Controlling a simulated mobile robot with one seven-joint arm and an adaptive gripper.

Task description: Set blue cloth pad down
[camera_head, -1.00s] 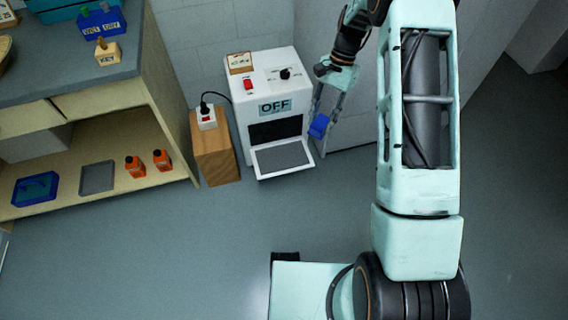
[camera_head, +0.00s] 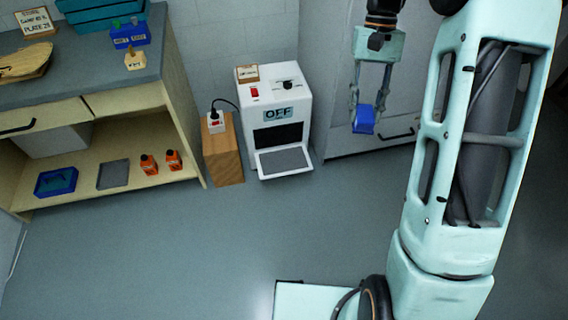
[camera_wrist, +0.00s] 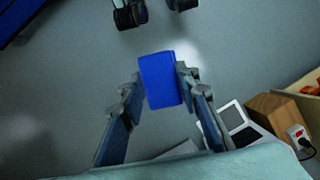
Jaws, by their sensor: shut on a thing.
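The blue cloth pad (camera_head: 363,119) is between the fingertips of my gripper (camera_head: 369,104), which is shut on it. The gripper points down and holds the pad in the air, to the right of the white machine and in front of a pale cabinet. In the wrist view the blue pad (camera_wrist: 160,80) sits at the fingertips of my gripper (camera_wrist: 160,88), with grey floor beyond it. The pad hides little of the fingers.
A white machine (camera_head: 286,103) marked OFF has its front flap open. A wooden block (camera_head: 222,155) with a socket stands left of it. The shelf (camera_head: 135,186) holds a blue tray (camera_head: 56,182), a grey mat (camera_head: 113,174) and orange bottles (camera_head: 149,164). The floor (camera_head: 210,250) is clear.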

